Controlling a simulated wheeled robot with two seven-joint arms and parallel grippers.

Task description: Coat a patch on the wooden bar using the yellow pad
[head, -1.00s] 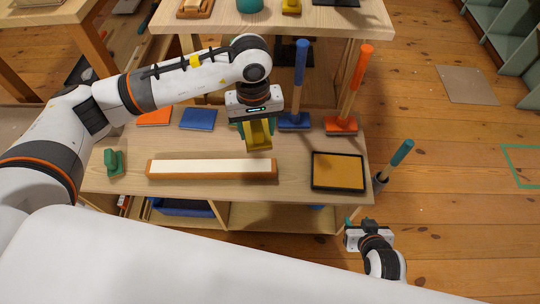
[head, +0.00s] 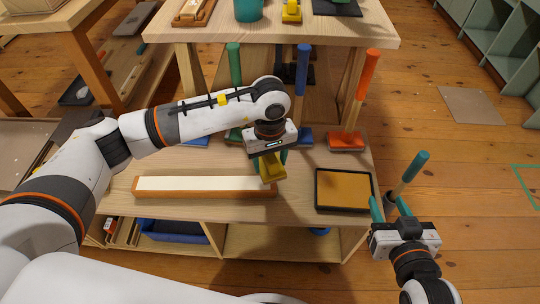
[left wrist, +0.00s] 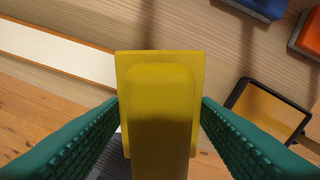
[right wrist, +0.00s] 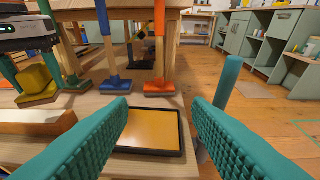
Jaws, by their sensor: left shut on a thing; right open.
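The yellow pad (head: 270,167) is held in my left gripper (head: 272,158), above the table near the right end of the wooden bar (head: 205,194). The bar lies flat with a white strip along its top. In the left wrist view the pad (left wrist: 158,100) sits between the green fingers, and the bar's white strip (left wrist: 60,48) shows at the left. A black-rimmed tray with an orange-brown surface (head: 343,190) lies right of the bar. It also shows in the right wrist view (right wrist: 150,129). My right gripper (head: 391,209) is open and empty, off the table's right side.
Blue (head: 302,80) and orange (head: 364,90) handled tools stand at the table's back, with a green-handled one (head: 234,65) partly behind my left arm. A teal-handled tool (head: 412,170) stands beyond my right gripper. Clear table lies between bar and tray.

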